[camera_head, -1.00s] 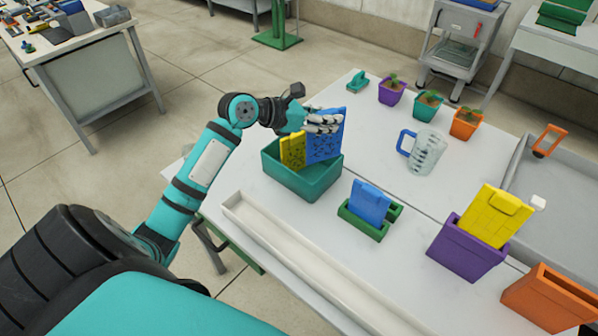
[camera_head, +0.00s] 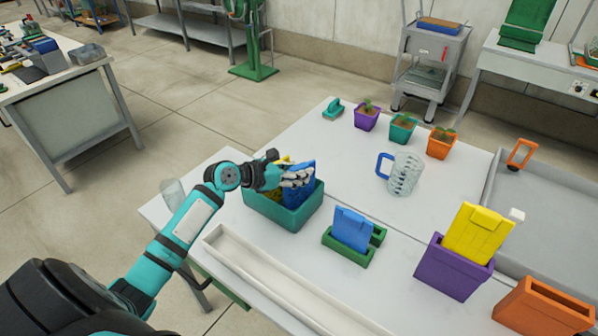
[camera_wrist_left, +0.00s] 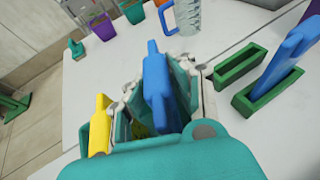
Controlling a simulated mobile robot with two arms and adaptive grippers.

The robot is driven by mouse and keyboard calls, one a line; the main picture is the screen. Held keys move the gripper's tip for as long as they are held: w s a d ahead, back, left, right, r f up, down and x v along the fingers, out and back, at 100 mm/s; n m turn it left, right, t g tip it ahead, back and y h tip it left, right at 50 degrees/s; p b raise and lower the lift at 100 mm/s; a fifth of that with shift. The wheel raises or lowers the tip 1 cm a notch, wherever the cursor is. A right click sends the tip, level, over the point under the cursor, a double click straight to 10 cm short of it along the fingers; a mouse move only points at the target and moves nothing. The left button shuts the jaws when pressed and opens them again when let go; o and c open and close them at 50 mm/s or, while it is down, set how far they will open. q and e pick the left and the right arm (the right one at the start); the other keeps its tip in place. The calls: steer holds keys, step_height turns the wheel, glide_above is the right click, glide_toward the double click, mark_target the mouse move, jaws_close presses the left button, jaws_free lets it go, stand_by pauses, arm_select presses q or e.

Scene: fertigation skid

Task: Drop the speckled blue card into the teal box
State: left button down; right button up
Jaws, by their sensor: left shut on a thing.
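The speckled blue card (camera_head: 299,189) is in my left gripper (camera_head: 290,180), which is shut on it. The card is low at the teal box (camera_head: 287,215), its lower part inside the opening. The wrist view shows the blue card (camera_wrist_left: 157,80) upright between the fingers of the left gripper (camera_wrist_left: 160,95). A yellow card (camera_head: 277,193) stands in the same box beside the blue one; it also shows in the wrist view (camera_wrist_left: 100,128). Whether the blue card touches the box floor is hidden. My right gripper is not in view.
A plain blue card (camera_head: 352,229) stands in a green holder (camera_head: 347,252) right of the box. A white trough (camera_head: 270,272) lies in front. A purple box (camera_head: 452,268) with a yellow card, an orange box (camera_head: 540,308), a jug (camera_head: 405,175) and potted seedlings occupy the table.

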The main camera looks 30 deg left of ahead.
arm_select(q)
steer(key=shift+f, duration=0.55)
steer(key=c, duration=1.1)
jaws_free()
steer(key=shift+r, duration=0.25)
steer(key=v, duration=1.2)
steer(key=shift+r, duration=0.35)
